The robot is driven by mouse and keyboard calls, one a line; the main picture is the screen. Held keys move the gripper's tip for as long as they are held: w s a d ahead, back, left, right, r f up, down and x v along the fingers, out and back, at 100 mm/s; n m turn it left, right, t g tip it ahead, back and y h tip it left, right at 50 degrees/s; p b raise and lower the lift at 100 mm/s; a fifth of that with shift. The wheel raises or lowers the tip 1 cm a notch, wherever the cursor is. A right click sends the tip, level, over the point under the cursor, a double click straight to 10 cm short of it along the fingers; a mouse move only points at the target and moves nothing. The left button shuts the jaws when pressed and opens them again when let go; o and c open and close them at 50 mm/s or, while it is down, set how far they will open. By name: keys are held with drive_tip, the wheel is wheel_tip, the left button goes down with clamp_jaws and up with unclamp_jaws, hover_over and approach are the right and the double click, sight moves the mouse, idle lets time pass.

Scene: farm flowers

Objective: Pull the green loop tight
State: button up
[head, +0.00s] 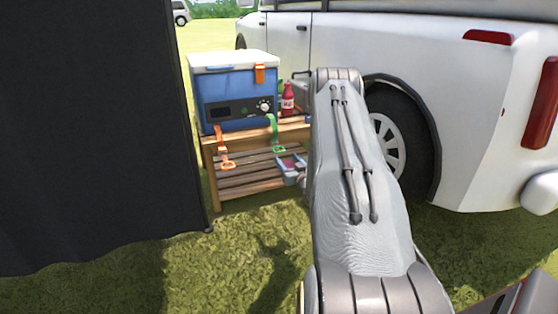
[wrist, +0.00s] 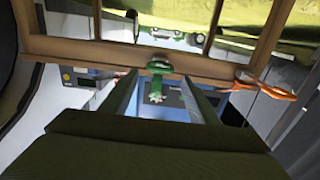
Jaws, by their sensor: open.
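The green loop (head: 279,149) hangs at the end of a green strap over the front edge of the wooden bench, below the blue cooler (head: 240,92). In the wrist view the green loop (wrist: 159,65) is ahead of my gripper (wrist: 160,84), in line with the space between its two fingers. My gripper is open, with the fingers apart on either side of the green strap in that view. I cannot tell whether they touch it. In the head view my arm hides part of the area right of the bench.
An orange strap with a loop (head: 227,163) hangs to the left of the green one. A red bottle (head: 288,98) stands beside the cooler. The wooden bench (head: 222,192) has a slatted lower shelf. A dark curtain (head: 85,130) is at left, a white vehicle (head: 470,120) at right.

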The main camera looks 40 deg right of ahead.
drive_tip(key=shift+b+x, duration=1.8)
drive_tip(key=shift+x, duration=2.05)
drive_tip(key=shift+d+f, duration=0.1)
drive_tip(key=shift+c, duration=0.3)
drive_tip(key=c, duration=1.2)
drive_tip(key=p+v, duration=0.4)
drive_tip(key=shift+s+p, duration=0.3)
drive_tip(key=shift+s, duration=0.05)
drive_tip(key=shift+s+p, duration=0.3)
drive_tip(key=shift+s, duration=0.2)
drive_tip(key=o, duration=1.3)
drive_tip(key=shift+s+d, duration=0.1)
drive_tip(key=shift+s, duration=0.05)
drive_tip(key=shift+c, duration=0.2)
drive_tip(key=shift+w+a, duration=0.2)
drive_tip(key=shift+a, duration=0.1)
